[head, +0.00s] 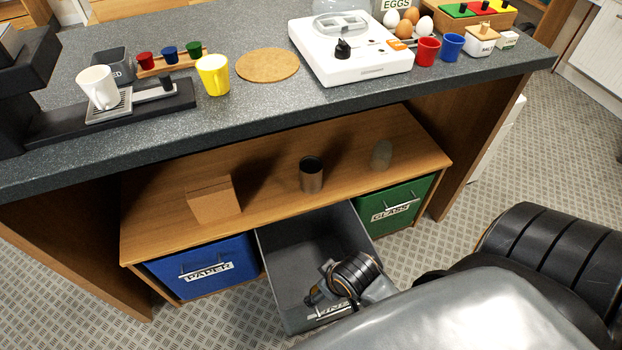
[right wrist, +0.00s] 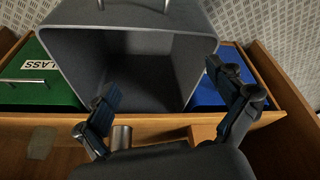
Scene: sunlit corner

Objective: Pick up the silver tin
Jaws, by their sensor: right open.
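The silver tin (head: 311,175) stands upright on the wooden shelf under the counter, between a cardboard box and a clear glass. In the right wrist view the tin (right wrist: 121,137) shows low, just right of the left-hand finger and partly hidden by the gripper. My right gripper (right wrist: 168,112) is open and empty, with its fingers spread apart. In the head view my right gripper (head: 330,288) is over the pulled-out grey bin, in front of and apart from the tin. My left gripper is not in view.
The grey bin (head: 268,258) is pulled out between the blue paper bin (head: 205,268) and green glass bin (head: 402,202). The cardboard box (head: 213,203) and the glass (head: 381,155) flank the tin. The countertop (head: 270,115) overhangs the shelf (head: 265,195).

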